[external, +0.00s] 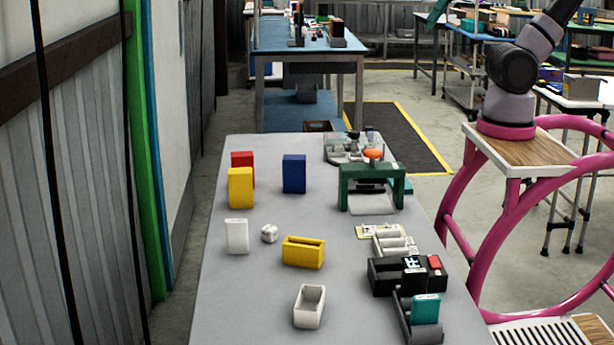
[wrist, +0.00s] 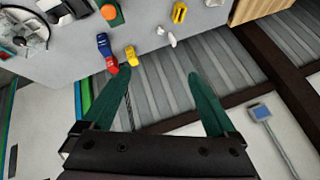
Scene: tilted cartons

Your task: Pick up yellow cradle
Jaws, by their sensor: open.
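The yellow cradle (external: 303,253) is a small open-topped holder standing on the grey table (external: 225,300), near its middle in the external view. It also shows small at the top of the wrist view (wrist: 179,13). My gripper (wrist: 158,77) shows in the wrist view with two dark green fingers wide apart and nothing between them. It is well away from the yellow cradle and the table. In the external view my gripper is out of frame.
A white open cradle (external: 309,306), white block (external: 237,236) and small white piece (external: 269,233) stand near. Yellow (external: 240,188), red (external: 243,159) and blue (external: 294,173) blocks stand farther back. A green arch (external: 371,182) and black holders (external: 398,276) occupy the right side.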

